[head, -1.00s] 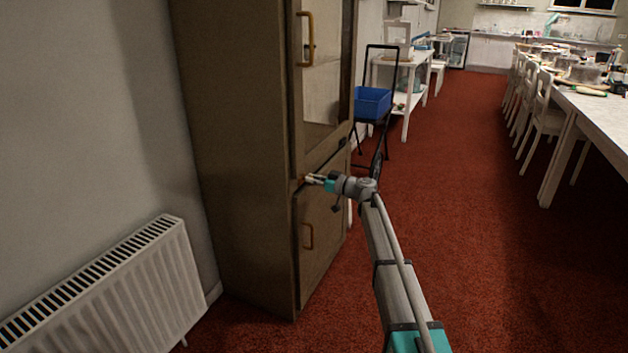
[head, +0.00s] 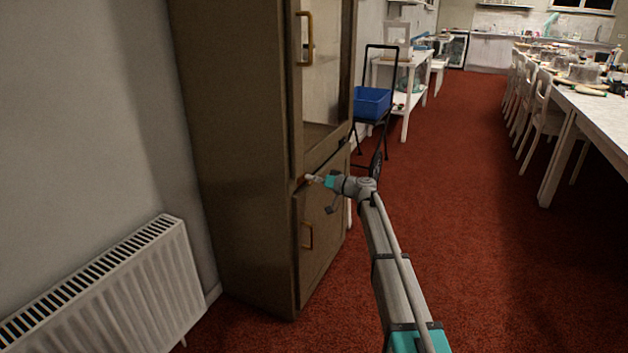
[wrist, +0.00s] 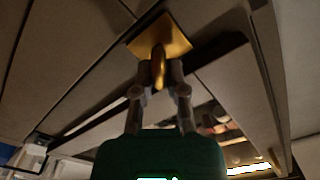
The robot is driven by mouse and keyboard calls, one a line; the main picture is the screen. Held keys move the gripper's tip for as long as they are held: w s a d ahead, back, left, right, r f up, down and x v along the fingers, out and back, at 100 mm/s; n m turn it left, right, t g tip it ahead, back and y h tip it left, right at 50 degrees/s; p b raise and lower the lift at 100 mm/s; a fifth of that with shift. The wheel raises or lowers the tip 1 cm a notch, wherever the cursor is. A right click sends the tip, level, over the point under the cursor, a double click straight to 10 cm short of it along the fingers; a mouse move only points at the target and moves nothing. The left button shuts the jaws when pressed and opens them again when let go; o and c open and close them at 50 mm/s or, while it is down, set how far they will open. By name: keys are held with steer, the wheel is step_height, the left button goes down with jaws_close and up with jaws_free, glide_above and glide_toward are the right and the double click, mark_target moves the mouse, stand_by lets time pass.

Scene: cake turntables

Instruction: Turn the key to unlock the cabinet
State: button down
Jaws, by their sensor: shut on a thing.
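The tall brown cabinet (head: 235,150) stands against the left wall, with a glazed upper door and a solid lower door (head: 322,235). Both doors look closed. In the wrist view a gold key (wrist: 158,66) sits at a square gold lock plate (wrist: 160,36) on the cabinet front. My gripper (wrist: 159,72) is shut on the key, one finger on each side. In the head view my gripper (head: 309,178) reaches the cabinet front between the two doors, and the key there is too small to make out.
A white radiator (head: 110,290) is on the wall at the lower left. A black trolley with a blue bin (head: 371,102) stands just beyond the cabinet. A long table (head: 600,115) with white chairs runs along the right. The red carpet between is clear.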

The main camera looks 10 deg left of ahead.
steer(key=m, duration=0.5)
steer(key=shift+a+f, duration=0.15)
steer(key=shift+f, duration=0.05)
steer(key=m, duration=0.5)
steer(key=shift+f+b, duration=0.2)
steer(key=shift+b, duration=0.2)
steer(key=shift+m, duration=0.3)
steer(key=c, duration=0.7)
jaws_free()
steer(key=shift+w, duration=0.1)
steer(key=shift+d, duration=0.3)
steer(key=v, duration=1.1)
steer(key=shift+d, duration=0.35)
